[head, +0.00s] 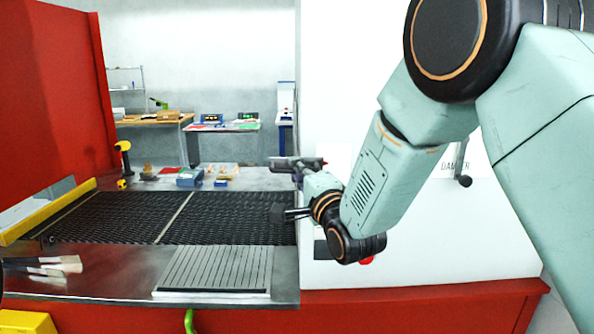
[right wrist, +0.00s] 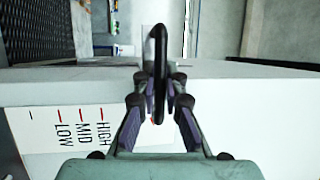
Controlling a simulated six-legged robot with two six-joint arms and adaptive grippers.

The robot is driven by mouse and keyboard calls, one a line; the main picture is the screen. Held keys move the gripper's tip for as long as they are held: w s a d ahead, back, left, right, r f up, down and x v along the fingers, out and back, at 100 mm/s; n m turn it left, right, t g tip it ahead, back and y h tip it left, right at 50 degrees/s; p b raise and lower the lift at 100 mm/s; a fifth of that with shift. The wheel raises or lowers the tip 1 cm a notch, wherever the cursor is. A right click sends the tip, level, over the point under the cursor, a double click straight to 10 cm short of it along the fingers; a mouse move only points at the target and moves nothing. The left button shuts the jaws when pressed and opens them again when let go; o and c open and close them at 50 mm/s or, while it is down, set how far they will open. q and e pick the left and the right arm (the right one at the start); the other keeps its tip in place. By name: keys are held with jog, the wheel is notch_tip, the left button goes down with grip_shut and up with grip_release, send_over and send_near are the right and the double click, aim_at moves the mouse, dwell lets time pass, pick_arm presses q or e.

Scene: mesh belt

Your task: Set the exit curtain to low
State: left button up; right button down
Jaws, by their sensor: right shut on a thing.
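My right gripper (head: 288,213) reaches to the left edge of the white housing, at the right end of the black mesh belt (head: 240,214). In the right wrist view its fingers (right wrist: 158,90) are shut on a black handle (right wrist: 158,50), seen nearly edge-on. Beside it a white scale plate (right wrist: 70,130) reads HIGH, MID and LOW, each with a red mark. The fingers hide part of the handle, and I cannot tell which mark it stands at. The curtain itself cannot be made out. My left gripper is not in view.
A damper lever (head: 463,181) is on the white housing to the right. A red button (head: 366,260) is low on the housing. A ribbed grey plate (head: 215,269) and brushes (head: 55,266) lie on the front metal ledge. Small parts and a blue box (head: 190,177) lie behind the belt.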

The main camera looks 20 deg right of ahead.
notch_tip(320, 180, down, 14)
jog(key=b, duration=0.9)
jog(key=shift+r, duration=0.15)
jog(key=c, duration=1.4)
grip_release()
jog(key=shift+s+r, duration=0.15)
jog(key=s+d+f, duration=0.1)
jog(key=s+f, duration=0.1)
jog(key=s, duration=0.9)
jog(key=shift+s+d, duration=0.2)
jog(key=shift+s, duration=0.1)
